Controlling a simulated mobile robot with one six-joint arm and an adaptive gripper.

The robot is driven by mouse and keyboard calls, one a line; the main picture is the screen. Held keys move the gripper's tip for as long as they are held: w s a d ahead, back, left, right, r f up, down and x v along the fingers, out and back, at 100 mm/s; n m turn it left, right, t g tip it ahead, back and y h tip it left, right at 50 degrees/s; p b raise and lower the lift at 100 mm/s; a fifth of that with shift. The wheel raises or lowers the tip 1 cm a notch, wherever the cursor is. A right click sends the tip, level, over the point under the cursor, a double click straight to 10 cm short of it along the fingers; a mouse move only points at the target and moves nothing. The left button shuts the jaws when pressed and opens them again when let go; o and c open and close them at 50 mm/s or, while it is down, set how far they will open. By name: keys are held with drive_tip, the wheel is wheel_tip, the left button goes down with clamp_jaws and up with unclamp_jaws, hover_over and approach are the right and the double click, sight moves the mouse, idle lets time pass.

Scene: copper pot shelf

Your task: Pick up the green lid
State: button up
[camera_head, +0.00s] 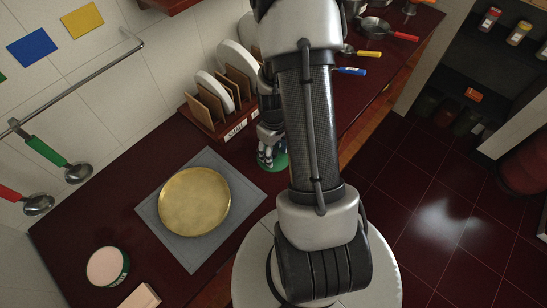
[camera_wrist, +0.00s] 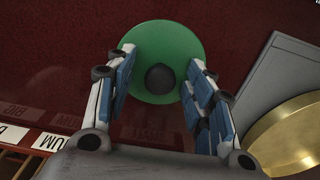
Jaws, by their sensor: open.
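The green lid (camera_wrist: 159,50) is a flat round disc with a dark round knob (camera_wrist: 160,78) at its middle. It lies on the dark red counter. In the wrist view my gripper (camera_wrist: 162,58) is open above the lid, one finger on each side of the knob with a gap to it on both sides. In the head view my gripper (camera_head: 271,160) is low over the lid, and only part of the green lid (camera_head: 281,160) shows, the rest hidden by my gripper and arm.
A wooden rack (camera_head: 205,124) with boards and plates stands close behind my gripper. A brass round piece (camera_head: 194,202) lies on a grey mat (camera_head: 169,243) to the left. A green tin (camera_head: 124,268) stands at the front left. Ladles hang from a rail (camera_head: 84,78).

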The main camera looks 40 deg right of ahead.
drive_tip(key=shift+f, duration=0.1)
drive_tip(key=shift+c, duration=0.3)
drive_tip(key=c, duration=1.1)
